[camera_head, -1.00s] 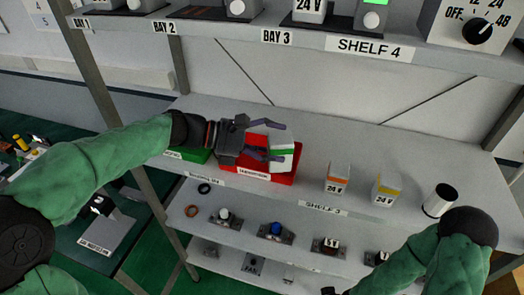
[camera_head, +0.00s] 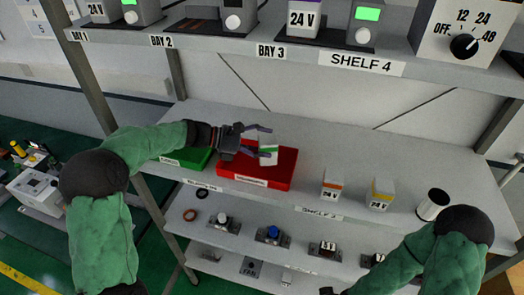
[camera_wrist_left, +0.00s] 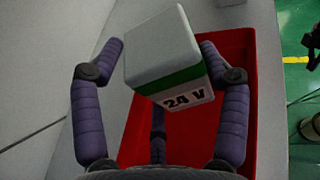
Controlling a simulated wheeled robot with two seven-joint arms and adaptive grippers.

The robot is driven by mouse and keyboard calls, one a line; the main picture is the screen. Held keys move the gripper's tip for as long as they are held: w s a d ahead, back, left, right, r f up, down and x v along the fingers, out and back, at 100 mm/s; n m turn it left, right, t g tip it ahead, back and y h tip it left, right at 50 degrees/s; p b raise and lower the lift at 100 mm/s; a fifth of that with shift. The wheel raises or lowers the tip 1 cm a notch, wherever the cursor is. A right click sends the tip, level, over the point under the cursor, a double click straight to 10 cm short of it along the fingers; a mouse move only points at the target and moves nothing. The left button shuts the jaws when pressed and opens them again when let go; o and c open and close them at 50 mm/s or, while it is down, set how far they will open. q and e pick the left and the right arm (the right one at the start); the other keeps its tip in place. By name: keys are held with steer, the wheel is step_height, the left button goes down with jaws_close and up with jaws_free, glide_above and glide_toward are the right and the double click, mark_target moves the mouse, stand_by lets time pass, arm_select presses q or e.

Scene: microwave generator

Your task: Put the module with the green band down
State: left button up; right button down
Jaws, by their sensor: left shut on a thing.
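The module with the green band (camera_head: 268,152) is a white block marked 24 V. My left gripper (camera_head: 262,142) is shut on it. In the left wrist view the module (camera_wrist_left: 168,62) sits between the purple fingers, tilted in the picture, with its green band and 24 V label showing. Below it is the red tray (camera_head: 280,180), which also shows in the left wrist view (camera_wrist_left: 238,125). The module is over the tray's back part. I cannot tell whether it touches the tray floor.
A green tray (camera_head: 188,160) stands left of the red one. An orange-banded module (camera_head: 331,185), a yellow-banded module (camera_head: 381,193) and a white cylinder (camera_head: 433,204) stand to the right on the same shelf. The upper shelf (camera_head: 290,52) overhangs behind. Open shelf surface lies behind the modules.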

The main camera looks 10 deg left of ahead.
arm_select(q)
steer(key=shift+w+f, duration=0.2)
steer(key=shift+f, duration=0.2)
step_height(320, 180, down, 3)
steer(key=shift+w+a+r, duration=0.1)
steer(key=o, duration=1.1)
steer(key=shift+f, duration=0.2)
steer(key=shift+c, duration=0.2)
